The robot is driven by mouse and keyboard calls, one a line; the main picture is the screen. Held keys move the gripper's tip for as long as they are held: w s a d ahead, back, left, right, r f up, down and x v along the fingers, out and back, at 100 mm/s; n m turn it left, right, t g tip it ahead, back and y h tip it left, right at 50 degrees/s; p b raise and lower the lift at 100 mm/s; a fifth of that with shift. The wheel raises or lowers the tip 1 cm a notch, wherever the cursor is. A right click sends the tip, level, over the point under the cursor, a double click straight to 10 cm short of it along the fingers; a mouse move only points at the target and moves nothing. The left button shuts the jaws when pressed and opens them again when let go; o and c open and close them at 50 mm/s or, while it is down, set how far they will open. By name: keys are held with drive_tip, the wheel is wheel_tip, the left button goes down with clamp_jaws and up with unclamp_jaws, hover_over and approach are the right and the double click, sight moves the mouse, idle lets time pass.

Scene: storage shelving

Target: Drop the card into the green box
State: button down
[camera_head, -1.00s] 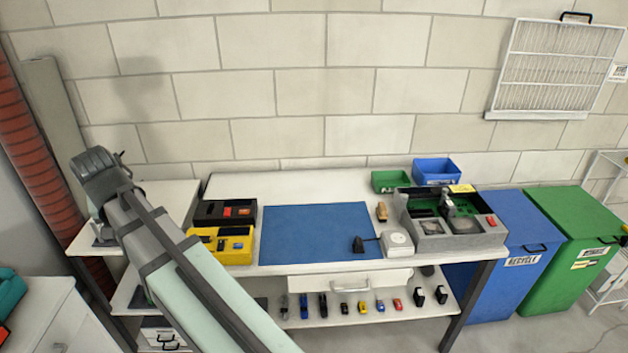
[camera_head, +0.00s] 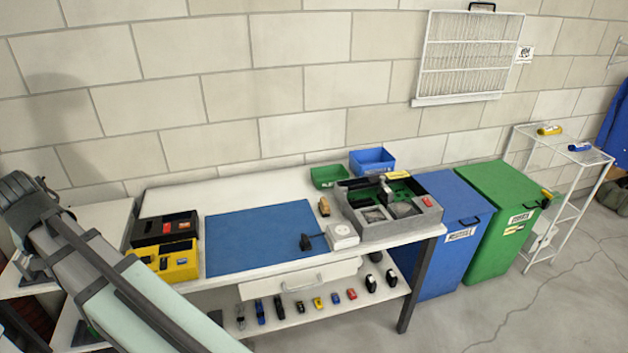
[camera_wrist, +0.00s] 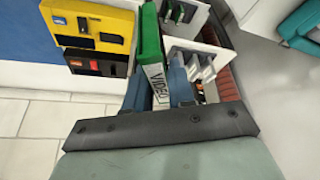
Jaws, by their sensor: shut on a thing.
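My gripper (camera_wrist: 160,86) is shut on a green card (camera_wrist: 150,36) with a white label, seen edge-on in the wrist view. In the head view the end of my arm is at the left edge, and the fingers and card cannot be made out there. A small open green box (camera_head: 330,177) stands at the back of the workbench, left of a blue box. It is well to the right of my arm's end. A large lidded green bin (camera_head: 505,215) with a label stands on the floor right of the bench.
The workbench (camera_head: 240,193) holds a blue mat (camera_head: 260,238), a grey tray (camera_head: 402,232) of parts, a blue box (camera_head: 372,160), and black (camera_head: 163,228) and yellow (camera_head: 172,262) cases. A blue bin (camera_head: 450,235) and wire rack (camera_head: 560,145) stand right. Small items line the lower shelf.

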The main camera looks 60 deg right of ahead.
drive_tip(key=s+d+f+m+g+h, duration=0.1)
drive_tip(key=s+d+m, duration=0.15)
drive_tip(key=d, duration=0.95)
drive_tip(key=s+d+f+m, duration=0.2)
drive_tip(key=s+d, duration=0.1)
drive_tip(key=d, duration=1)
drive_tip(key=s+d+f+m+g+h, duration=0.1)
drive_tip(key=s+d+m, duration=0.1)
drive_tip(key=d, duration=1)
drive_tip(key=s+d+f+m+g, duration=0.15)
drive_tip(key=s+d, duration=0.45)
drive_tip(key=d, duration=0.8)
drive_tip(key=s+d+f+m+h, duration=0.15)
drive_tip(key=s+d, duration=0.55)
drive_tip(key=d, duration=0.7)
drive_tip(key=s+d+f+m+y, duration=0.1)
drive_tip(key=s+d+f+m, duration=0.35)
drive_tip(key=d, duration=0.95)
drive_tip(key=w+d+r+n, duration=0.1)
drive_tip(key=w+d+n, duration=0.1)
drive_tip(key=d, duration=0.4)
drive_tip(key=w+d+r+n+t, duration=0.1)
drive_tip(key=w+d+n, duration=0.1)
drive_tip(key=d, duration=0.5)
drive_tip(key=shift+n, duration=0.7)
drive_tip(key=shift+f, duration=0.2)
drive_tip(key=shift+f, duration=2.8)
